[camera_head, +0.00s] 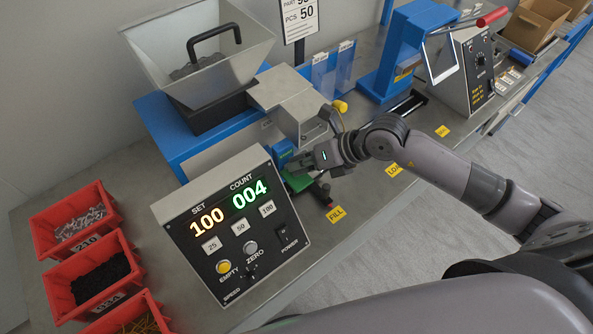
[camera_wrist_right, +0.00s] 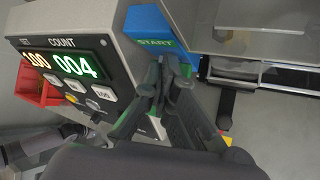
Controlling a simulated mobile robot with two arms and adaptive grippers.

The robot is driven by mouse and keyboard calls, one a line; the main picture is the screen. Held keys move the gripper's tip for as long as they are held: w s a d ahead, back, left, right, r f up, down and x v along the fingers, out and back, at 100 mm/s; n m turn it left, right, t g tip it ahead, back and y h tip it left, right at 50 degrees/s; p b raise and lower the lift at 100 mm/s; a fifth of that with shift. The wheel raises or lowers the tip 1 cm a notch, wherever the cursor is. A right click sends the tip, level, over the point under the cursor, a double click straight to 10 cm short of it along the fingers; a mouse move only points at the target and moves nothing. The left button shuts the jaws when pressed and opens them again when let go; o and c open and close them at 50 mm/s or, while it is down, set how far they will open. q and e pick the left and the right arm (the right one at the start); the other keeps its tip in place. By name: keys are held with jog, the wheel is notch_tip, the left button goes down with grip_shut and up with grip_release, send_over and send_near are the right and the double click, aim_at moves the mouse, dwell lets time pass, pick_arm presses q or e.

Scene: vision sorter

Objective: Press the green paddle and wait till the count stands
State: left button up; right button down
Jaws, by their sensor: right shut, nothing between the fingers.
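The counter box (camera_head: 232,222) stands on the bench, its display lit with SET 100 in orange and COUNT 004 in green. The display also shows in the right wrist view (camera_wrist_right: 75,66). The green paddle (camera_head: 297,183) shows beside the box's right edge, partly covered by my right gripper (camera_head: 298,164). The right gripper is shut and empty, its fingertips over the paddle area, beside the blue block marked START (camera_wrist_right: 150,35). The fingers (camera_wrist_right: 172,75) hide much of the paddle in the wrist view; I cannot tell if they touch it.
A hopper (camera_head: 205,50) with dark parts stands behind the counter. Red bins (camera_head: 75,222) of small parts line the left. A blue press (camera_head: 400,50) and a control box (camera_head: 475,70) stand farther right. Yellow FILL (camera_head: 336,214) and other labels mark the bench's front edge.

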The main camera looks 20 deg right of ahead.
jog(key=shift+f, duration=0.25)
jog(key=shift+r, duration=0.1)
dwell(0.3)
jog(key=shift+r+p, duration=1.1)
jog(key=shift+r, duration=0.45)
notch_tip(320, 180, up, 5)
jog(key=p, duration=0.3)
jog(key=shift+p, duration=0.35)
